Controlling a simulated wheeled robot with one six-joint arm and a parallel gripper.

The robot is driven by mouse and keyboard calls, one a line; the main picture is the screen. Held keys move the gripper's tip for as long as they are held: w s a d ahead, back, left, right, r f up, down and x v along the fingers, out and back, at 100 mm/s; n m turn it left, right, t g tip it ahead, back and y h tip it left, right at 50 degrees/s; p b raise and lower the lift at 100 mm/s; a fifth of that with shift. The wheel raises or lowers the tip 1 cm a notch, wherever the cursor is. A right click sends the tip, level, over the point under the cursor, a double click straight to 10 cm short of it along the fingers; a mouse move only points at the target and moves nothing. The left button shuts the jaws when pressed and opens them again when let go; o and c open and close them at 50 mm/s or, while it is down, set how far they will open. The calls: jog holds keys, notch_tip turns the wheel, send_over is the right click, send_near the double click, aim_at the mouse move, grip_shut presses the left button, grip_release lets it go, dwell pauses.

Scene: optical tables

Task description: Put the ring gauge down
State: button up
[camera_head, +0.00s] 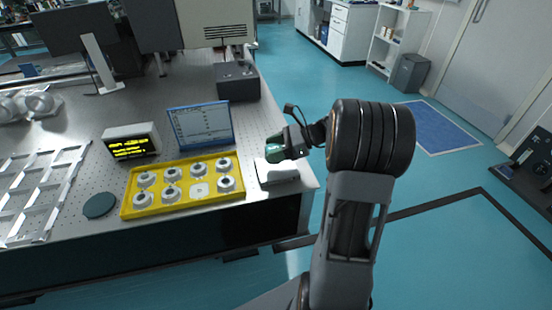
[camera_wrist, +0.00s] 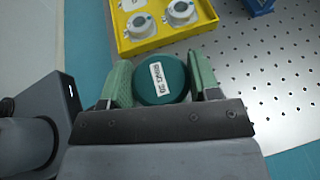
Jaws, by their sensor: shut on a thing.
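My gripper (camera_head: 287,150) hangs over the front right corner of the table in the head view. It also shows in the wrist view (camera_wrist: 163,85), with its two green fingers closed on the sides of a dark green round piece. I take this piece to be the ring gauge (camera_wrist: 160,83); it carries a white printed label, and no hole shows in it. In the head view the gauge is hard to tell from the green fingers. A pale grey slab (camera_head: 277,178) lies on the table below the gripper. I cannot tell the gap between them.
A yellow tray (camera_head: 185,212) with several silver ring-shaped parts stands left of the gripper; one of its places shows no ring.

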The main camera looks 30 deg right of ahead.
jog(key=shift+w+d+f, duration=0.1)
jog(key=shift+d+f, duration=0.2)
jog(key=shift+f, duration=0.2)
jog(key=shift+d+f+b, duration=0.1)
jog(key=shift+f+b, duration=0.25)
jog(key=shift+f, duration=1.15)
jog(key=shift+f, duration=0.1)
jog(key=shift+f, duration=0.1)
jog(key=o, duration=1.1)
jog(key=shift+c, duration=0.2)
